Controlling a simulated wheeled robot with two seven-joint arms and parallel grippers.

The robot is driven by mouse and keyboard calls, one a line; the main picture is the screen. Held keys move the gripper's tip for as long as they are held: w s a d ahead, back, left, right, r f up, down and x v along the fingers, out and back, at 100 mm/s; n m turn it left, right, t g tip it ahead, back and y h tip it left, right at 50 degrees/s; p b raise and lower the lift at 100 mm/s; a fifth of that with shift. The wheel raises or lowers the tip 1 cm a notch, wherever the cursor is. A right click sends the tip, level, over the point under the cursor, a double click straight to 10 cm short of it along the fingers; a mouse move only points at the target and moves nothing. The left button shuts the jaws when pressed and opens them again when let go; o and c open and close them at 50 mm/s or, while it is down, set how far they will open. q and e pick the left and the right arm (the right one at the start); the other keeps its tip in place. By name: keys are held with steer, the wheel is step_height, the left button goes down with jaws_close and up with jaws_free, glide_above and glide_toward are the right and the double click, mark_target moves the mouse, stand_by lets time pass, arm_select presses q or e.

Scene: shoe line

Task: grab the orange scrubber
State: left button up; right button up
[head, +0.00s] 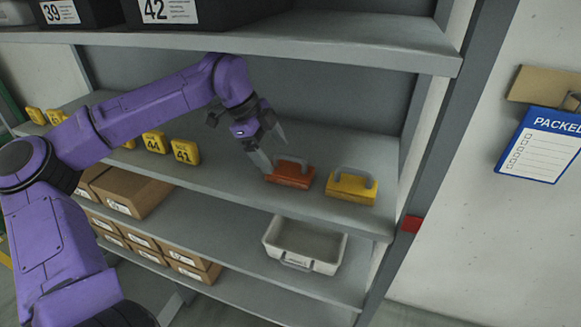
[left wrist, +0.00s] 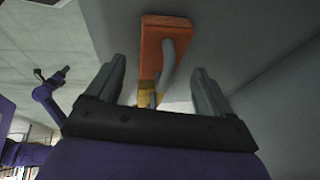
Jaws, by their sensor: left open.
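The orange scrubber (head: 290,175) lies on the middle shelf, its grey handle on top. In the left wrist view the orange scrubber (left wrist: 165,33) shows beyond the fingers, between their tips and a little above them. My left gripper (head: 272,153) is open, with its fingers just left of and close to the orange scrubber; I cannot tell whether they touch it. It also shows in the left wrist view (left wrist: 158,82), with nothing between the fingertips. A yellow scrubber (head: 352,188) with a grey handle sits to the right.
Several yellow number blocks (head: 185,152) stand on the same shelf to the left. Below are brown boxes (head: 130,190) and a pale empty bin (head: 303,247). The upper shelf (head: 350,45) overhangs my arm. A shelf post (head: 425,160) stands right of the yellow scrubber.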

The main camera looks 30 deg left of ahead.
mark_target(287, 169)
arm_select(q)
steer(key=x, duration=0.2)
steer(key=p+x, duration=0.1)
steer(key=x, duration=0.2)
steer(key=shift+w+d, duration=0.2)
steer(key=shift+d, duration=0.1)
steer(key=c, duration=0.8)
steer(key=shift+c, duration=0.2)
